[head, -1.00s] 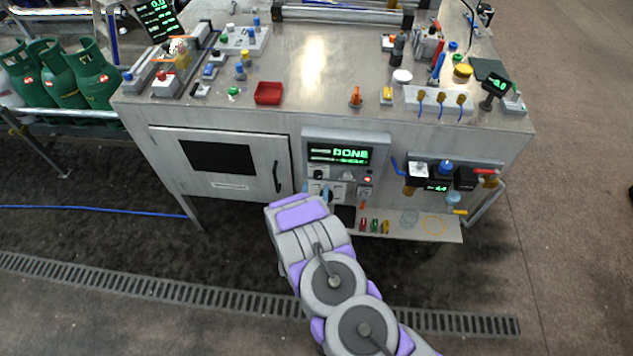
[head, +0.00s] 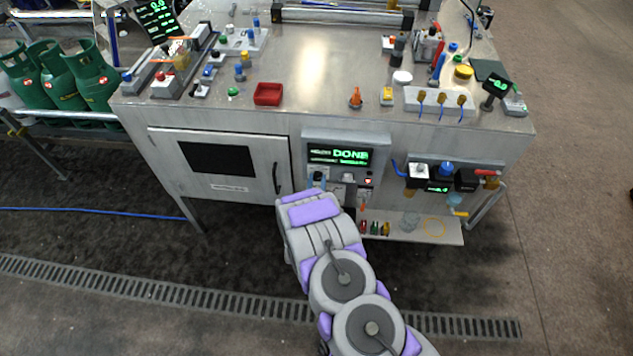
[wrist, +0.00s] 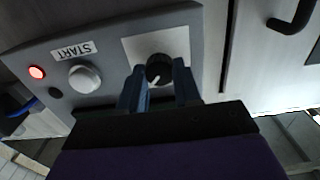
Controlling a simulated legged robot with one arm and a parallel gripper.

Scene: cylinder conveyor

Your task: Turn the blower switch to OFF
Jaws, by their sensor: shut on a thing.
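The blower switch (wrist: 159,68) is a black round knob with a white pointer mark, set on a pale plate of the grey control panel (wrist: 205,20) in the wrist view. My gripper (wrist: 160,80) has one dark blue finger on each side of the knob and is shut on it. The pointer mark is toward the lower left in that view. No ON or OFF label is readable. In the head view my arm reaches up to the control panel (head: 382,146), and my wrist hides part of the panel's lower edge.
Beside the knob are a grey START button (wrist: 84,78) and a lit red lamp (wrist: 37,72). The panel's display (head: 340,156) reads DONE. A cabinet door handle (head: 276,178) is left of the panel. A low shelf (head: 400,228) with small items is at the lower right.

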